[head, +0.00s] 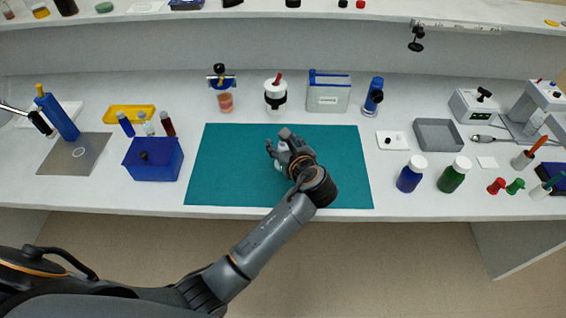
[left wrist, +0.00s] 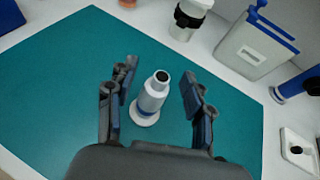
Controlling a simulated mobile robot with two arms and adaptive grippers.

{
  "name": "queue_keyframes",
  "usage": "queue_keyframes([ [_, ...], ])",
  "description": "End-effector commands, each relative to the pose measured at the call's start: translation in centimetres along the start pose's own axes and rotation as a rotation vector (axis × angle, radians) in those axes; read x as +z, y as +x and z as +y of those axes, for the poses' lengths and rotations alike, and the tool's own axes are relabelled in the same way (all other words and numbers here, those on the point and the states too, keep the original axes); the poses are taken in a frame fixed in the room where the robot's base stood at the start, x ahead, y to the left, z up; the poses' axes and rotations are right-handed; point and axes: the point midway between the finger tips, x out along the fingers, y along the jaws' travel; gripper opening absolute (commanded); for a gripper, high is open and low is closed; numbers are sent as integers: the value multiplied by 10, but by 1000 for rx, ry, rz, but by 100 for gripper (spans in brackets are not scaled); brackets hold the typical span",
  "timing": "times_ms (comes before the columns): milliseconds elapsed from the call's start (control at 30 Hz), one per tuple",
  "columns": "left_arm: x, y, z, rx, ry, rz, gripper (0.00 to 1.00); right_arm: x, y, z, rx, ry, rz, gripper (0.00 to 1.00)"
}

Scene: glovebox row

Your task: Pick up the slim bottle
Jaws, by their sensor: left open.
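The slim bottle (left wrist: 151,96) is pale grey-white with a blue band low down, a wide round foot and a dark top. It stands upright on the teal mat (head: 230,165). In the head view it is mostly hidden by my left gripper (head: 280,144). In the left wrist view my left gripper (left wrist: 158,82) is open. Its two fingers are on either side of the bottle, with a gap visible on both sides. How deep the bottle sits between the fingers is hard to tell. My right gripper is not in view.
Behind the mat stand a white jar with a black band (head: 275,95), a clear blue-lidded container (head: 329,94) and a blue cylinder (head: 373,97). A blue box (head: 152,160) is left of the mat. Blue (head: 409,178) and green (head: 452,178) bottles stand right. The mat around the gripper is clear.

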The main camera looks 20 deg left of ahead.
Motion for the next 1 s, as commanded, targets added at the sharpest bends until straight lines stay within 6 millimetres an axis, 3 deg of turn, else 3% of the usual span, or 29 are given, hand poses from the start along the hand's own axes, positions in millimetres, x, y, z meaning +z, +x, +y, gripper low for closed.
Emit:
queue_keyframes([
  [267, 1, 2, 0, 0, 0, 1, 52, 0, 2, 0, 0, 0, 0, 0],
  [533, 1, 2, 0, 0, 0, 1, 1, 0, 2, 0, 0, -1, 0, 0],
  [1000, 5, 0, 0, 0, -2, 0, 0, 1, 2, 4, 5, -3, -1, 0],
])
